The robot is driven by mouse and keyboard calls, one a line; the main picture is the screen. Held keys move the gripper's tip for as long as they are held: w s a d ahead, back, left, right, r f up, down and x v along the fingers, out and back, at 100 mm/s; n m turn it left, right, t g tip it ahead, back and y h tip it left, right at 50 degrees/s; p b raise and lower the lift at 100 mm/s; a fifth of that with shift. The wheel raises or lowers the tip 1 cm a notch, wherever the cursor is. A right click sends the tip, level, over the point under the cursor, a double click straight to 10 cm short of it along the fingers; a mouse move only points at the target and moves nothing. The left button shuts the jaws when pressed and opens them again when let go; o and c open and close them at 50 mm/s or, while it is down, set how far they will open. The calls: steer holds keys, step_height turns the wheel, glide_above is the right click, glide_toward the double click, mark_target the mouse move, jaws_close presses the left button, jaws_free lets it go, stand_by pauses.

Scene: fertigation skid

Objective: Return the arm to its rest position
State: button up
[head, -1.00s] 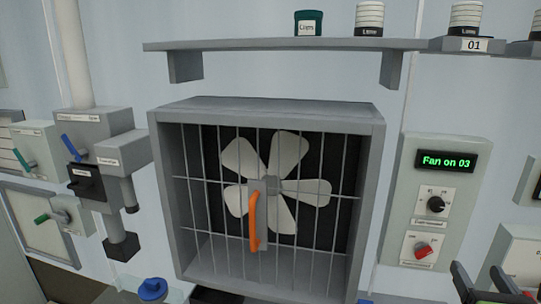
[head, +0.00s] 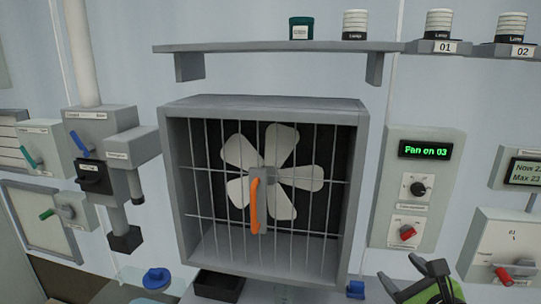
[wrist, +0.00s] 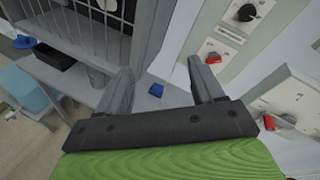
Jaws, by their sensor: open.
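My gripper (head: 430,268) shows at the lower right of the head view, in front of the bench and below the fan control panel. In the wrist view its two dark fingers (wrist: 160,88) stand apart with nothing between them. Beyond the gap a small blue object (wrist: 156,89) lies on the pale bench, apart from the fingers. My green wrist body fills the bottom of the wrist view.
A caged fan (head: 172,190) with an orange handle (head: 254,206) is at the centre. A control panel (head: 432,190) reads "Fan on 03". A shelf (head: 270,47) holds several containers. Valve boxes (head: 100,123) are at left. A black tray (head: 219,285) and blue knob (head: 156,278) sit below.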

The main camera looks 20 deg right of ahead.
steer(key=a+f+n+g+y, duration=0.3)
steer(key=a+n, duration=0.6)
steer(key=a, duration=0.1)
steer(key=a+f+n+g+y, duration=0.2)
steer(key=a+n+g, duration=0.1)
steer(key=a+n, duration=0.65)
steer(key=s+a+n+g+h, duration=0.1)
steer(key=s+a+n+g, duration=0.2)
steer(key=s+n, duration=0.7)
steer(key=a+n, duration=0.1)
steer(key=n, duration=0.3)
steer(key=shift+s+r+n+h, duration=0.3)
steer(key=shift+s+r+n, duration=0.05)
